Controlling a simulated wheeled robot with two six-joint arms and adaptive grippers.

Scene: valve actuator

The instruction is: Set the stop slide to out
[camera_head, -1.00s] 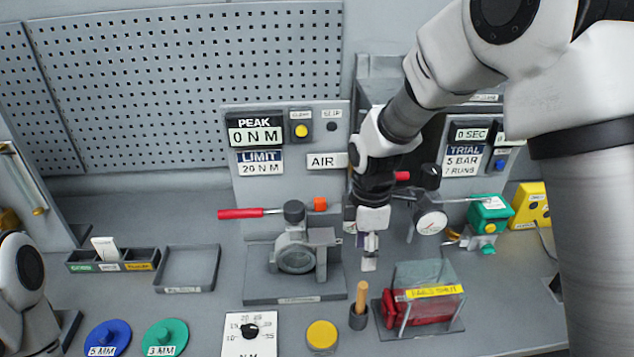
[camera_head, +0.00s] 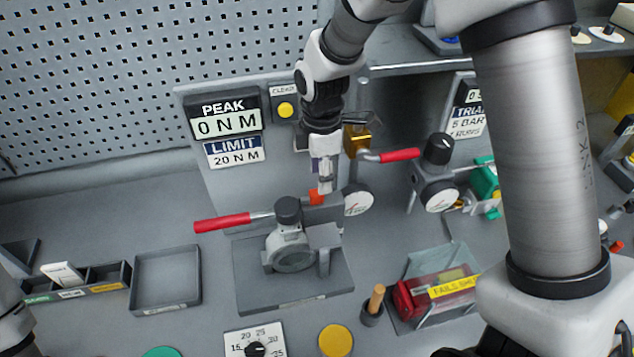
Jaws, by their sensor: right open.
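The valve actuator (camera_head: 291,250) stands on a dark grey base plate, with a black cap on top and a red-handled lever (camera_head: 222,222) pointing left. A small orange block (camera_head: 314,197), which looks like the handle of the stop slide, sits just behind and right of the black cap. My right gripper (camera_head: 325,188) points down right at the orange block and partly covers it. It is open, and I cannot tell whether its fingers touch the block. My left gripper is out of the picture; only a piece of that arm shows at the lower left edge.
The panel with the PEAK display (camera_head: 224,117) stands close behind. A second red handle (camera_head: 399,155) and a gauge (camera_head: 357,200) are close on the right. A clear-covered box (camera_head: 440,292) and a wooden-handled tool (camera_head: 376,298) are at front right. An empty tray (camera_head: 166,307) lies left.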

